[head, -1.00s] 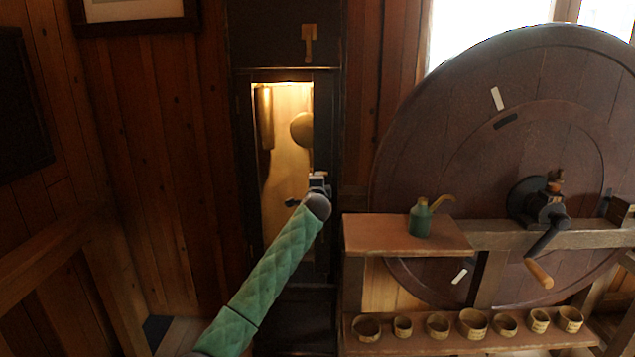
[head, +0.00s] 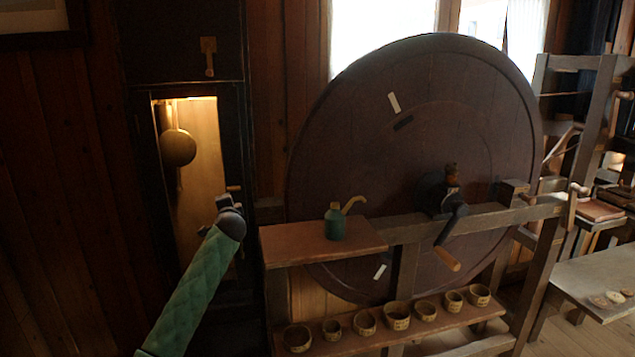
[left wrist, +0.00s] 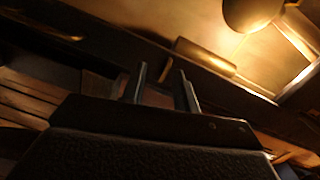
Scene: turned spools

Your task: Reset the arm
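My left arm comes in from the lower left in the head view, wrapped in a green quilted sleeve. Its left gripper (head: 224,202) is at the end, in front of the right side of the lit clock case (head: 236,150). In the left wrist view the two fingers (left wrist: 160,88) stand apart with nothing between them. A round brass pendulum bob (head: 178,148) hangs inside the case, and it also shows in the left wrist view (left wrist: 250,12). My right gripper is not in view.
A large dark wheel (head: 340,130) with a crank (head: 447,258) stands right of the case. A green oil can (head: 335,224) sits on the wooden shelf (head: 290,246). Several small round bowls (head: 397,315) line the lower ledge. A bench (head: 590,275) is at the far right.

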